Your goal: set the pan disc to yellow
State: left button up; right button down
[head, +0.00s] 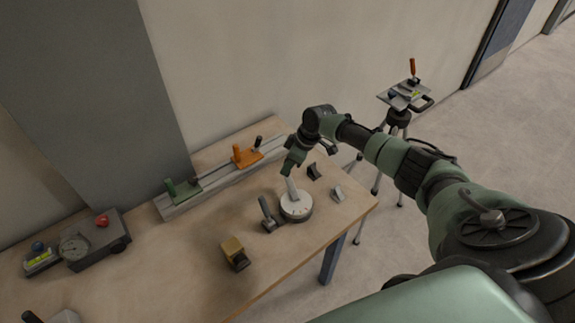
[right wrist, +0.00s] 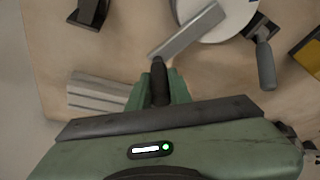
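The pan disc (head: 297,209) is a round white dial low on the table, with a pale bar handle (head: 291,187) rising from it. Small marks on its rim are too small to read; no yellow mark is clear. My right gripper (head: 288,172) is at the upper end of the handle. In the right wrist view the disc (right wrist: 215,22) is cut off at the top, and the grey bar (right wrist: 188,30) ends by my dark fingertip (right wrist: 158,62). Only one finger shows clearly, so its grip on the bar is unclear. My left gripper is not in view.
A dark-handled lever (head: 268,214) stands close left of the disc. A yellow-brown block (head: 234,253) is nearer the front edge. A rail with green and orange sliders (head: 241,157) runs behind. A tripod (head: 398,118) stands beyond the table.

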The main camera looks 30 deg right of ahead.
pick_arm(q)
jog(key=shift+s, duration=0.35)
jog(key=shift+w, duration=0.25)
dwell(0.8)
pick_arm(e)
jog(key=shift+a+f+b, duration=0.1)
jog(key=shift+a+b, duration=0.05)
jog(key=shift+b, duration=0.15)
jog(key=a+n+b, duration=0.1)
jog(key=n+b, duration=0.1)
jog(key=b, duration=0.1)
jog(key=shift+w+a+f+y, duration=0.15)
jog(key=shift+w+a+y, duration=0.1)
jog(key=shift+a+y, duration=0.15)
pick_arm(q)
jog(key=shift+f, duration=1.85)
pick_arm(e)
jog(key=shift+a+r+n+g, duration=0.15)
jog(key=shift+a+n, duration=0.05)
jog(key=shift+a, duration=0.25)
jog(key=shift+a+r+n+g, duration=0.1)
jog(key=shift+a+n+g, duration=0.1)
jog(key=shift+a, duration=0.2)
jog(key=c, duration=1.3)
grip_release()
